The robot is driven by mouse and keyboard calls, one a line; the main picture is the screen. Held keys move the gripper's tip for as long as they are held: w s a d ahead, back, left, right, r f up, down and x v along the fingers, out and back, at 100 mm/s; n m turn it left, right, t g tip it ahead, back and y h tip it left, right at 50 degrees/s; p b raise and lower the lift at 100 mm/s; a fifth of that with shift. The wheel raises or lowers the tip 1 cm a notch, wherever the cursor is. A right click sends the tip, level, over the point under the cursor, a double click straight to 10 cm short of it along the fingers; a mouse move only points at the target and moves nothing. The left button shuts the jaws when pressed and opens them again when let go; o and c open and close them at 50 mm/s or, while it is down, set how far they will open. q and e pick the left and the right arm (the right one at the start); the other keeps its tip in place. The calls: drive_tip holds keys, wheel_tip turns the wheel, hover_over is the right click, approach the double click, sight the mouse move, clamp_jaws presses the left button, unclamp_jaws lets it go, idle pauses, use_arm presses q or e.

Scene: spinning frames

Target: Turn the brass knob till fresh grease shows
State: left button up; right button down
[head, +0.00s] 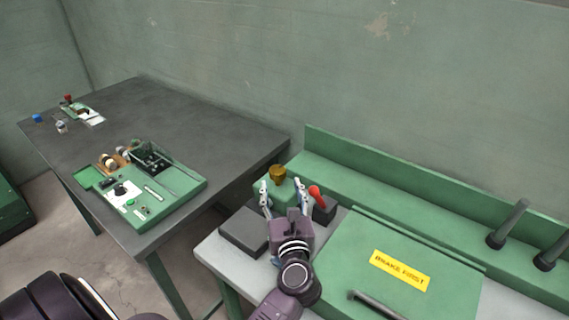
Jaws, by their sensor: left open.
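The brass knob (278,174) sits on top of a green block at the back left of the light bench, near the wall. My left gripper (285,187) is open, with one finger on each side just in front of the knob in the picture. I cannot tell whether the fingers touch anything. The gripper hides part of the green block. I see no grease at the knob. My right gripper is not in view.
A red-handled lever (316,192) stands close to the right of my gripper. A dark box (244,231) lies to the left. A green cover with a yellow label (400,270) fills the right. The dark table (190,112) carries a green control panel (178,200).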

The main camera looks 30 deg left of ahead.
sight(279, 174)
use_arm(q)
drive_tip(key=shift+w+a, duration=0.15)
drive_tip(key=shift+w, duration=0.05)
drive_tip(key=x, duration=0.1)
drive_tip(key=p+x, duration=0.1)
drive_tip(key=x, duration=0.1)
drive_tip(key=shift+w+a+r, duration=0.15)
drive_tip(key=shift+a+r, duration=0.05)
drive_tip(key=shift+r, duration=0.05)
drive_tip(key=shift+p+x, duration=0.55)
drive_tip(key=shift+x, duration=0.7)
drive_tip(key=shift+w+a+f, duration=0.2)
drive_tip(key=shift+w+a, duration=0.05)
drive_tip(key=shift+w, duration=0.05)
drive_tip(key=shift+w+a, duration=0.2)
drive_tip(key=c, duration=1.2)
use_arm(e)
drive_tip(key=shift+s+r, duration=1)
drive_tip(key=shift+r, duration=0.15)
